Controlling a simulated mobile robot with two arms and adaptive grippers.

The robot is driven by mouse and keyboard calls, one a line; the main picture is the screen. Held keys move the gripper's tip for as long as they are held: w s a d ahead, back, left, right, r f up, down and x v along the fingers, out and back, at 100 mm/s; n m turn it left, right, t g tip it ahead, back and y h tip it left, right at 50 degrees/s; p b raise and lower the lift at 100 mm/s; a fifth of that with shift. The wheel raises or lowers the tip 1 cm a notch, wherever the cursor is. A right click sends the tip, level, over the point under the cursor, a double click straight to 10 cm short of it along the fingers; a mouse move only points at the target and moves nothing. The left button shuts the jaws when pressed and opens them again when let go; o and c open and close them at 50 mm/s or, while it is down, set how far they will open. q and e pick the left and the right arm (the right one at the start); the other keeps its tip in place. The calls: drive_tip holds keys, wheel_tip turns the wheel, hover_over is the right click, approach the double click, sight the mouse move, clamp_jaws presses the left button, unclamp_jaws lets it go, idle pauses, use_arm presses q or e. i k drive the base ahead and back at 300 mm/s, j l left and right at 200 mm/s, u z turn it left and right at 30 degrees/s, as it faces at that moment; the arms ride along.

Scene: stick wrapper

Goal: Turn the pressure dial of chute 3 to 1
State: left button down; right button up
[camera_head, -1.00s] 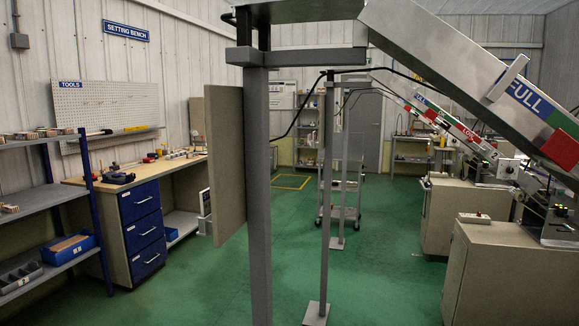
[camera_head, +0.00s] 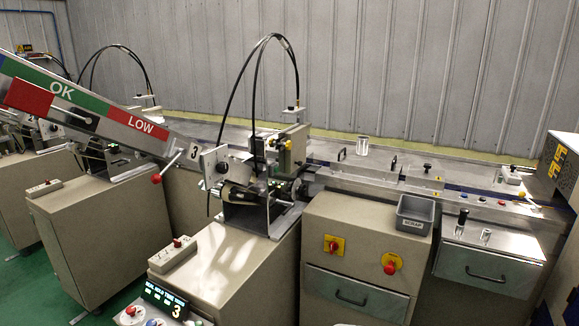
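Chute 3 (camera_head: 100,112) slopes down from the upper left, with a green OK band and a red LOW band on its side. A dark "3" on a white plate (camera_head: 194,151) marks its lower end. A metal mechanism (camera_head: 250,180) with dark rollers and a small white plate stands at the chute's foot, on a beige cabinet. I cannot make out which part is the pressure dial, or its setting. A lit display (camera_head: 164,300) at the bottom shows small text and a large 3. Neither of my grippers is in view.
A beige cabinet (camera_head: 350,245) carries a yellow-backed red switch (camera_head: 334,245) and a red emergency button (camera_head: 391,263). A long conveyor (camera_head: 430,190) runs right. Similar stations stand left; green floor (camera_head: 30,280) shows there.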

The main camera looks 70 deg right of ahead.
sight(222, 168)
drive_tip(key=z, duration=1.7)
drive_tip(key=i+l, duration=0.15)
